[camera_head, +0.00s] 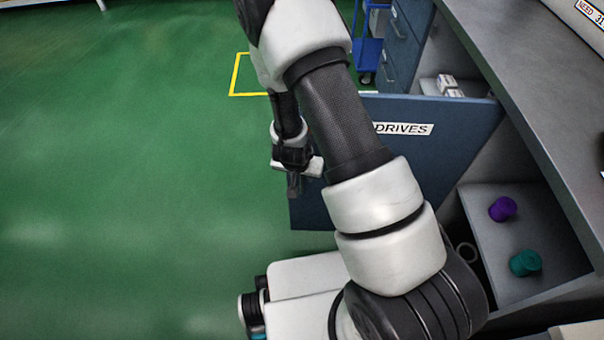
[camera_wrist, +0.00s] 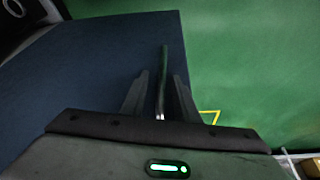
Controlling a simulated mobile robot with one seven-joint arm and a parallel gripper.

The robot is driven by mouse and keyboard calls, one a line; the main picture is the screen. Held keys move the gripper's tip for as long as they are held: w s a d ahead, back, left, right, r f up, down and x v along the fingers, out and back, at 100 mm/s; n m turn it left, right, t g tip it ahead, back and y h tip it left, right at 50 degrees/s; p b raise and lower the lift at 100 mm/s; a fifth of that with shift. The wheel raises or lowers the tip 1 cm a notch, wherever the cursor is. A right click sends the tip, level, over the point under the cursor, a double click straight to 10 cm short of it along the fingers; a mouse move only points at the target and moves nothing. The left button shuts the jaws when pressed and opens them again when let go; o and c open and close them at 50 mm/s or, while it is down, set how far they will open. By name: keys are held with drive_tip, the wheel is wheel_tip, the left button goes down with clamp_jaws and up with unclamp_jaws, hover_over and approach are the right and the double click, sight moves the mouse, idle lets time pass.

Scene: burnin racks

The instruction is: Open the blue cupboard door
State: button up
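The blue cupboard door (camera_head: 462,118), with a white "DRIVES" label, stands swung out from the grey-topped cupboard, and the inside shows. My arm hides its middle. In the wrist view the door (camera_wrist: 90,75) fills the left side. A thin dark bar handle (camera_wrist: 164,75) stands near the door's edge. My gripper (camera_wrist: 162,85) has a finger on each side of this bar, with gaps showing, so it looks open around it and not clamped. In the head view my gripper (camera_head: 294,185) is at the door's free edge, partly hidden by my wrist.
A grey worktop (camera_head: 510,55) runs above the cupboard. A shelf inside holds a purple piece (camera_head: 502,209) and a teal piece (camera_head: 525,263). Blue drawers (camera_head: 402,45) and a blue cart (camera_head: 368,50) are behind the door. The green floor at left is clear.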

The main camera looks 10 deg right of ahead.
drive_tip(key=shift+a+r, duration=0.1)
drive_tip(key=p+v, duration=0.7)
drive_tip(key=v, duration=1)
drive_tip(key=shift+r, duration=0.25)
wheel_tip(320, 180, up, 19)
drive_tip(key=s+a+n+y, duration=0.2)
drive_tip(key=a+n+y, duration=0.1)
drive_tip(key=y, duration=0.1)
drive_tip(key=s+d+r+n+t+h, duration=0.2)
drive_tip(key=s+d+r, duration=0.8)
drive_tip(key=s+r, duration=0.3)
wheel_tip(320, 180, up, 18)
drive_tip(key=p, duration=1.7)
drive_tip(key=shift+w+a+f+g, duration=0.15)
drive_tip(key=shift+w+a+g, duration=0.15)
drive_tip(key=shift+w, duration=0.15)
